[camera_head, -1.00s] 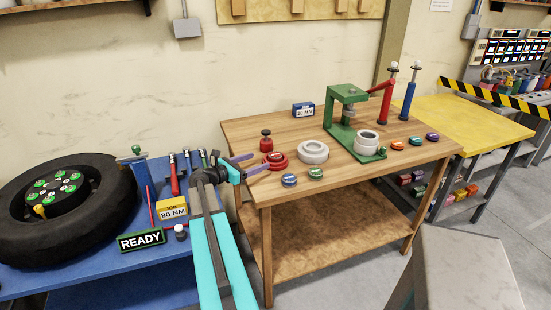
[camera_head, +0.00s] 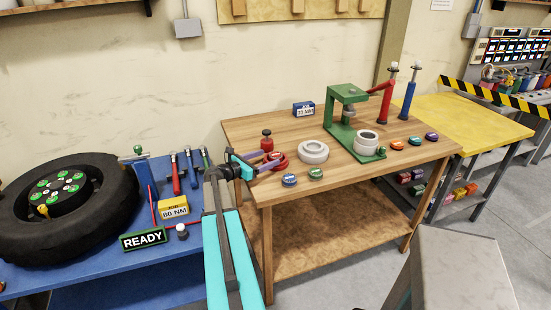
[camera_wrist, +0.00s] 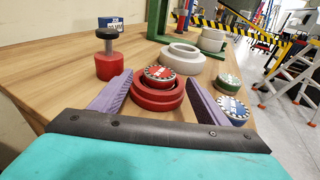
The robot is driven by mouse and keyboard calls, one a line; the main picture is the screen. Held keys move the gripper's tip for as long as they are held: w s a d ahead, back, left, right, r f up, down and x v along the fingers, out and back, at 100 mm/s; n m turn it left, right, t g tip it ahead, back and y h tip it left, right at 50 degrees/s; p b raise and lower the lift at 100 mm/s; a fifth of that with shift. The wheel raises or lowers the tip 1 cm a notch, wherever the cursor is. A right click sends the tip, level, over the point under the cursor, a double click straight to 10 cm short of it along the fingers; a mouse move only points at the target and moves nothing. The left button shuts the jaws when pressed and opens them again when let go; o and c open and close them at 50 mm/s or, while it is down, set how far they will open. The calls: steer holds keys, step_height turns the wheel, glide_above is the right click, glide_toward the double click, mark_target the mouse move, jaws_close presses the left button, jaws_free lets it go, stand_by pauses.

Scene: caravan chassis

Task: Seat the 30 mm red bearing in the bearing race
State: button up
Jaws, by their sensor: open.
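A red bearing (camera_wrist: 159,73) with a ring of pale balls and a label shows in the wrist view. It sits on a stepped red ring (camera_wrist: 157,102). In the head view the red ring (camera_head: 280,163) is partly hidden by my gripper (camera_head: 267,159). My gripper is open and empty, its purple fingers (camera_wrist: 160,77) left and right of the red bearing in the wrist view. I cannot tell whether they touch it. A pale ring (camera_head: 313,152) lies to its right, and a pale cup (camera_head: 366,142) stands at the green press (camera_head: 347,115). I cannot tell which is the race.
Blue (camera_head: 289,180) and green (camera_head: 316,174) bearings lie near the table's front edge. A red-based knob tool (camera_wrist: 108,57) stands left of the red ring. Orange (camera_head: 398,143) and purple (camera_head: 432,137) bearings lie right of the press. The wooden table's (camera_head: 258,130) back left is clear.

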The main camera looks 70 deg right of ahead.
mark_target(271, 157)
steer(key=shift+p+x, duration=0.6)
steer(key=shift+x, duration=1.05)
steer(key=c, duration=1.4)
steer(key=shift+r, duration=0.15)
steer(key=shift+r+b, duration=0.7)
steer(key=shift+r, duration=0.3)
steer(key=shift+s+a+r+b, duration=0.3)
steer(key=shift+a+r+b, duration=0.1)
steer(key=shift+r, duration=0.25)
steer(key=s+a+r+b, duration=0.1)
steer(key=s+a+b, duration=0.1)
steer(key=s+a, duration=0.7)
steer(key=shift+a+r, duration=0.3)
steer(key=shift+a, duration=1.3)
